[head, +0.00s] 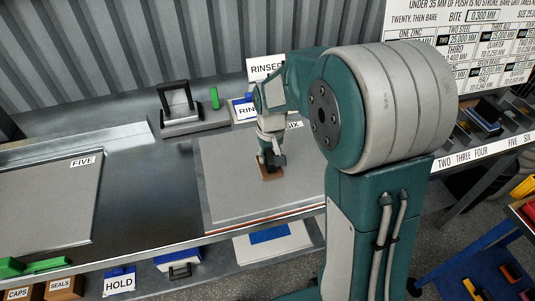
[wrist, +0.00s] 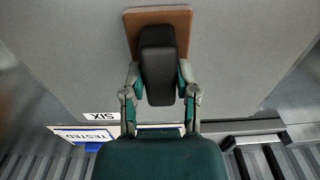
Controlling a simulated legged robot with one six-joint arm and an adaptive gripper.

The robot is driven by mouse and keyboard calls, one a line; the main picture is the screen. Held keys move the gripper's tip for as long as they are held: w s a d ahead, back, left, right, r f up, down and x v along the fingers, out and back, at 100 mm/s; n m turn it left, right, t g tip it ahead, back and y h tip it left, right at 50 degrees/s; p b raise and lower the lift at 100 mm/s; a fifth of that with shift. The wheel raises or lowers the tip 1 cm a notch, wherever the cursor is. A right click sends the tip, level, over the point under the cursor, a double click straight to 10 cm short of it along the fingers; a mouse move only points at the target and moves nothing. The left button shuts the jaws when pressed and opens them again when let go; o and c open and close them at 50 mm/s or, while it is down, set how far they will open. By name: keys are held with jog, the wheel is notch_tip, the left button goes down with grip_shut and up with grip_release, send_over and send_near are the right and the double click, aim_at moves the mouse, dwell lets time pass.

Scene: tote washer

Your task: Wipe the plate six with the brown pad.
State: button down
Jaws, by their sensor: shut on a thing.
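The brown pad (head: 272,175) is a flat square with a black block handle. It lies against the grey plate six (head: 225,185), near the plate's middle in the head view. In the wrist view the pad (wrist: 185,20) sits under the black handle (wrist: 158,65). My gripper (head: 268,160) is shut on this handle, with one finger on each side in the wrist view (wrist: 160,85). A white SIX label (wrist: 101,116) lies at the plate's edge. I cannot tell how hard the pad presses on the plate.
Plate five (head: 40,215) lies to the left on the same metal bench. A black stand (head: 180,115) and a RINSER sign (head: 266,68) stand behind. Below the front edge are a HOLD box (head: 119,283), and CAPS and SEALS boxes (head: 62,288).

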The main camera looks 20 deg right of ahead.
jog(key=shift+r, duration=3.5)
